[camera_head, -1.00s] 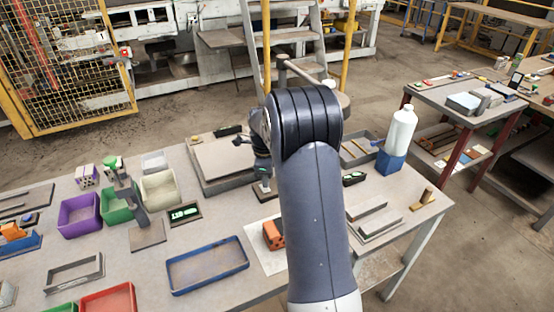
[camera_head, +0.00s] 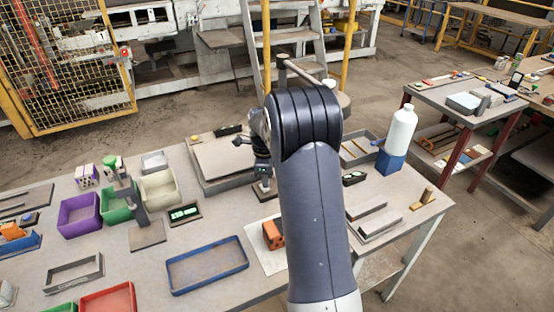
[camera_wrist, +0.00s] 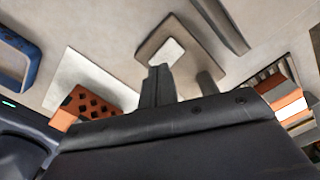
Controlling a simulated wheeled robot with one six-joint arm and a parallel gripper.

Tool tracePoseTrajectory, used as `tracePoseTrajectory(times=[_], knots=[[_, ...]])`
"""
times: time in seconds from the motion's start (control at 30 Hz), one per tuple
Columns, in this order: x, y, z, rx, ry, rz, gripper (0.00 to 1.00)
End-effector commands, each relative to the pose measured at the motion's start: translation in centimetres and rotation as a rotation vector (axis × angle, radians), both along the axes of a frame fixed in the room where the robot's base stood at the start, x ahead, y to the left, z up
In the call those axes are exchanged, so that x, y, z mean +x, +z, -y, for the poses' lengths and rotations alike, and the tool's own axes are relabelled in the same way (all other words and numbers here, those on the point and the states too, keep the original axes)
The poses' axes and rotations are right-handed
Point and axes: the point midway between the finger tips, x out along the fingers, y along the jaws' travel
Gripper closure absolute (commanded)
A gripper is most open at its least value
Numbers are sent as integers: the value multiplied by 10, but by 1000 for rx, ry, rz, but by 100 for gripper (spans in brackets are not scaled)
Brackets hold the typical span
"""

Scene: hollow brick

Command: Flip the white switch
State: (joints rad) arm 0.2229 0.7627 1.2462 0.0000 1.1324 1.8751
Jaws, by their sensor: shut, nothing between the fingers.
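A white square piece (camera_wrist: 168,51), which looks like the white switch, sits on a brown base plate (camera_wrist: 147,48) in the wrist view. My gripper (camera_wrist: 159,68) is shut and empty, its fingertips at the lower edge of the white piece. I cannot tell whether they touch it. In the head view the base (camera_head: 265,196) stands on the table left of my arm, with my gripper just above it. The arm and gripper hide much of the switch there, and its tilt is unclear.
An orange brick with holes (camera_wrist: 84,104) lies on a white sheet (camera_wrist: 70,75) close by; the brick also shows in the head view (camera_head: 272,235). A green display (camera_head: 184,213), a blue tray (camera_head: 207,267) and a large grey tray (camera_head: 222,184) are left of my arm.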

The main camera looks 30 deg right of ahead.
Motion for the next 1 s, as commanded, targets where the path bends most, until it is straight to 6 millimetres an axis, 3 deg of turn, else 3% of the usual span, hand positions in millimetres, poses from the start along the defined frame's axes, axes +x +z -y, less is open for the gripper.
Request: tracePoseTrajectory(times=[1.0], knots=[[0, -16, 0, 1, 0, -1, 100]])
